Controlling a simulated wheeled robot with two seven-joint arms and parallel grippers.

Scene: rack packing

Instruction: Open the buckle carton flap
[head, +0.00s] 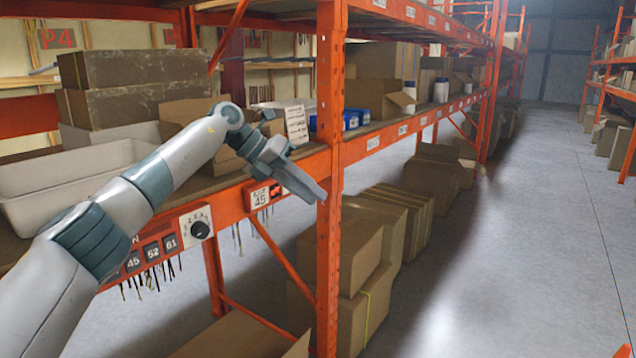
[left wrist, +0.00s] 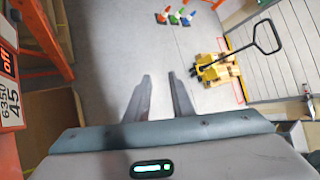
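My left gripper (head: 308,184) reaches in front of the orange shelf beam. In the left wrist view its two fingers (left wrist: 162,90) stand apart with nothing between them. A brown carton with raised flaps (head: 192,110) stands on the shelf behind my left wrist, partly hidden by it. Another carton (head: 235,338) with a flap sticking up is low at the bottom edge of the head view. No readable name shows which one is the buckle carton. My right gripper is not in view.
The orange rack upright (head: 329,160) stands just right of my left gripper. A white bin (head: 75,172) and stacked cartons (head: 135,68) fill the shelf's left. Closed cartons (head: 345,255) stand below. The aisle (head: 530,230) is clear. A yellow pallet jack (left wrist: 212,70) and small cones (left wrist: 175,17) are on the floor.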

